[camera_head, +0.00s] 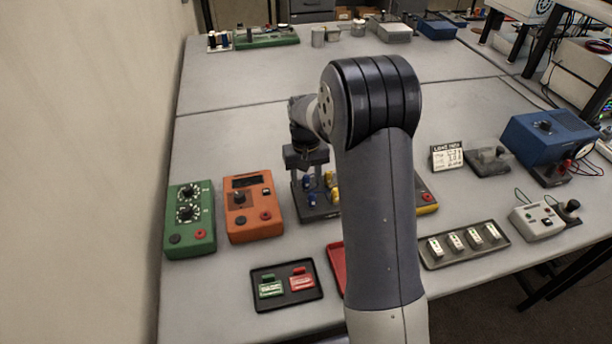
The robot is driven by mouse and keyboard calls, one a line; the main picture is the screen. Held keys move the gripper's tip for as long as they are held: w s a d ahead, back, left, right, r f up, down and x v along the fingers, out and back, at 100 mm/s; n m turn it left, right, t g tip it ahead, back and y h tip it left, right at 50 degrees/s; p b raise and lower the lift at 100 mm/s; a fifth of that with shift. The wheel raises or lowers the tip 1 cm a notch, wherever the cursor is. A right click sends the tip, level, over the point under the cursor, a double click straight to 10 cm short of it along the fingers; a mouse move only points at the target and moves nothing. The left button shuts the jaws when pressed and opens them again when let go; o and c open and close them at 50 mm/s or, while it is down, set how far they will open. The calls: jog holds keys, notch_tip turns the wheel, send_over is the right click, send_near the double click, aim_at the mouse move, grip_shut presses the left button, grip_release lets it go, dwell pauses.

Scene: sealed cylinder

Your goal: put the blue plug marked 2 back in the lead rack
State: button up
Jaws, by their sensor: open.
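The lead rack (322,213) is a dark tray-like stand left of my arm, with its right part hidden behind the arm. Blue plugs (312,198) and yellow plugs (334,195) stand on it. The markings are too small to read, so I cannot tell which blue plug is marked 2. My gripper (307,177) points down over the back left of the rack. Its jaws are open around or just above a blue plug there; I cannot tell whether they touch it.
An orange meter (253,222) and a green box (190,238) stand left of the rack. A black tray (266,300) with green and red blocks lies in front. A grey tray (445,262) of white modules and a blue box (548,148) are right.

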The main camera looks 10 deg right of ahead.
jog(key=shift+r, duration=0.15)
notch_tip(320, 180, up, 11)
jog(key=b, duration=0.1)
jog(key=shift+f, duration=0.2)
dwell(0.3)
notch_tip(320, 180, down, 11)
jog(key=shift+p, duration=0.55)
jog(key=shift+r, duration=0.25)
jog(key=shift+r, duration=0.1)
